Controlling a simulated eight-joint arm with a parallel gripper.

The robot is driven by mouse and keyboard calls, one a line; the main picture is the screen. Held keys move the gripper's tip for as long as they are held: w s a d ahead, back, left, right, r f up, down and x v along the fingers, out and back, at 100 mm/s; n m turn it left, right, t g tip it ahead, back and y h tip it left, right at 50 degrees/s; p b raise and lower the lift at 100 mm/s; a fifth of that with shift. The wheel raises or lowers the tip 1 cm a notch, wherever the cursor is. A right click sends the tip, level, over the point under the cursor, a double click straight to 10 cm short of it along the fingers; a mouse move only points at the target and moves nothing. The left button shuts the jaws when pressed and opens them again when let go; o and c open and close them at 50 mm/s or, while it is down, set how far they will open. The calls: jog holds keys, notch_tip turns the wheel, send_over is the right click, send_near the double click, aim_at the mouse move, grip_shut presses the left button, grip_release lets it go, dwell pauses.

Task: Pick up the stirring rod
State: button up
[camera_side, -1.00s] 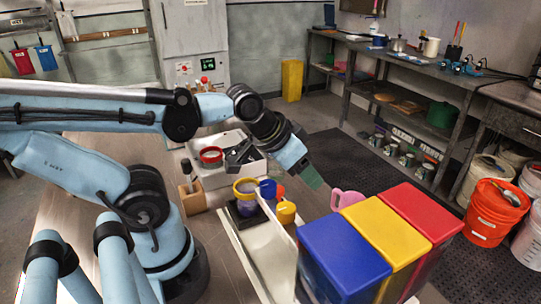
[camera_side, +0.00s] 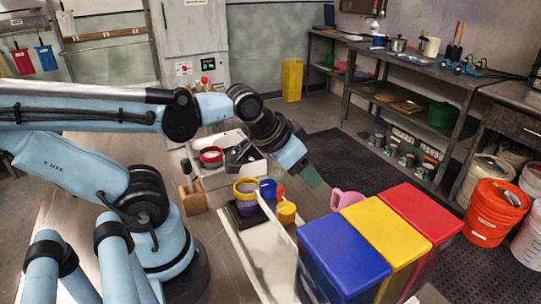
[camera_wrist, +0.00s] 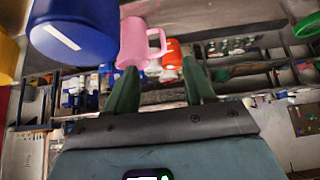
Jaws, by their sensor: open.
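I cannot pick out a stirring rod for certain in either view. A wooden block (camera_side: 193,197) with a dark-topped upright piece stands left of the white tray in the side view. My gripper (camera_side: 313,178) hangs over the bench area, its green fingers pointing down and right, just behind the pink mug (camera_side: 346,199). In the wrist view my gripper (camera_wrist: 160,84) has its two green fingers apart, with nothing held between them. The pink mug (camera_wrist: 135,42) shows beyond the fingertips there, apart from them.
Blue (camera_side: 345,254), yellow (camera_side: 387,232) and red (camera_side: 420,214) lidded bins stand at the front. A yellow-rimmed pot (camera_side: 246,186), a yellow mug (camera_side: 286,212) and blue and orange cups cluster left of my gripper. A white tray (camera_side: 217,178) holds a red-rimmed bowl (camera_side: 211,155).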

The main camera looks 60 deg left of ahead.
jog(key=shift+a, duration=0.1)
notch_tip(320, 180, up, 4)
jog(key=n+g, duration=0.3)
jog(key=g, duration=0.4)
send_over(184, 159)
notch_tip(184, 159, down, 6)
jog(key=shift+f, duration=0.25)
jog(key=shift+d+f, duration=0.15)
jog(key=shift+f, duration=1.2)
jog(key=shift+d+f, duration=0.1)
jog(key=shift+f, duration=1.25)
jog(key=shift+c, duration=0.3)
grip_shut()
